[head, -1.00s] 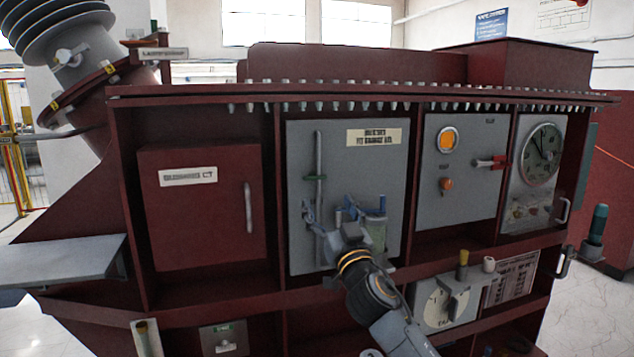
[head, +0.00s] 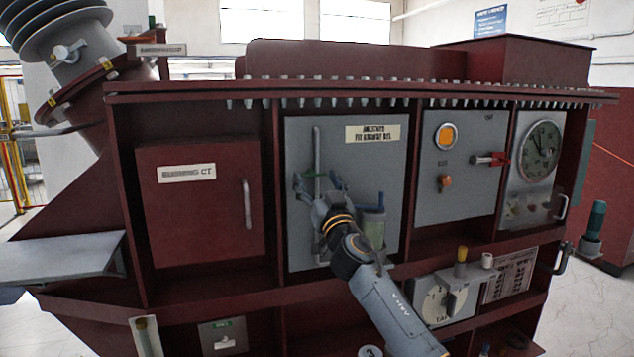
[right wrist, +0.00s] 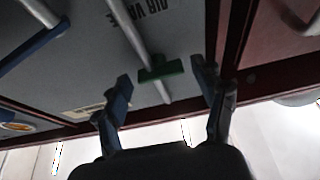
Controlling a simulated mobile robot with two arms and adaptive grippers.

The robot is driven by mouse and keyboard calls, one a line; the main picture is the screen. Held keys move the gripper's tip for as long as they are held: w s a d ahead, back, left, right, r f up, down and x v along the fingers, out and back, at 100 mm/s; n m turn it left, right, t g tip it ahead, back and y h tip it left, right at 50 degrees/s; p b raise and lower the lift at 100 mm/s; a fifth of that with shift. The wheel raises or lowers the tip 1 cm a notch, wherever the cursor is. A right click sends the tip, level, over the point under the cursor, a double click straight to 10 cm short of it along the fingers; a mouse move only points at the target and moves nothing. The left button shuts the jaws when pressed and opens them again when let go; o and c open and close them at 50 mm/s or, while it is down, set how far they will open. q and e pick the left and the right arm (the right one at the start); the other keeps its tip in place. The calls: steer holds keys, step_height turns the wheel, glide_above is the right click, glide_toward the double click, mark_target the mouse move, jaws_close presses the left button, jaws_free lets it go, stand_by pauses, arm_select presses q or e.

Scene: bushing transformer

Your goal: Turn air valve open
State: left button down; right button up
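The air valve is a thin grey vertical pipe (head: 317,145) with a small green crosspiece handle, on a grey panel (head: 358,165). The green handle (right wrist: 161,71) shows clearly in the right wrist view, lying across the pipe. The panel beside it carries upside-down "AIR VALVE" lettering there. My right gripper (head: 318,185) is open, in front of the pipe at handle height. In the right wrist view the right gripper's fingers (right wrist: 163,79) stand apart on either side of the handle, with gaps visible. In the head view the gripper partly hides the handle. My left gripper is not in view.
A blue-capped glass cylinder (head: 372,222) sits right of the pipe, close to my right arm. A dark red door (head: 200,215) with a vertical bar handle is at left. Red frame ribs separate the bays.

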steer(key=c, duration=0.8)
steer(key=shift+d+r+n+g+y+p, duration=0.1)
steer(key=shift+n+g+y+p, duration=0.1)
steer(key=shift+n+y+p, duration=0.55)
steer(key=shift+d+r+n+g+y+p, duration=0.1)
steer(key=shift+n+g+y+p, duration=0.2)
steer(key=shift+n, duration=0.85)
steer(key=n+g+y+p, duration=0.1)
steer(key=n+g+p, duration=0.1)
steer(key=n+p, duration=0.3)
steer(key=n+g+y+p, duration=0.1)
steer(key=n+g+p, duration=0.1)
steer(key=n+p, duration=0.3)
steer(key=n+g+y+p, duration=0.1)
steer(key=n+g+p, duration=0.1)
steer(key=n+p, duration=0.3)
steer(key=shift+w+d+r+n+p, duration=0.15)
steer(key=shift+d+r+n+p, duration=0.2)
steer(key=shift+n, duration=0.45)
steer(key=shift+a+f+n+g+h+p, duration=0.1)
steer(key=shift+n+g+h+p, duration=0.2)
steer(key=shift+n+p, duration=0.9)
steer(key=shift+f, duration=0.1)
steer(key=o, duration=1.1)
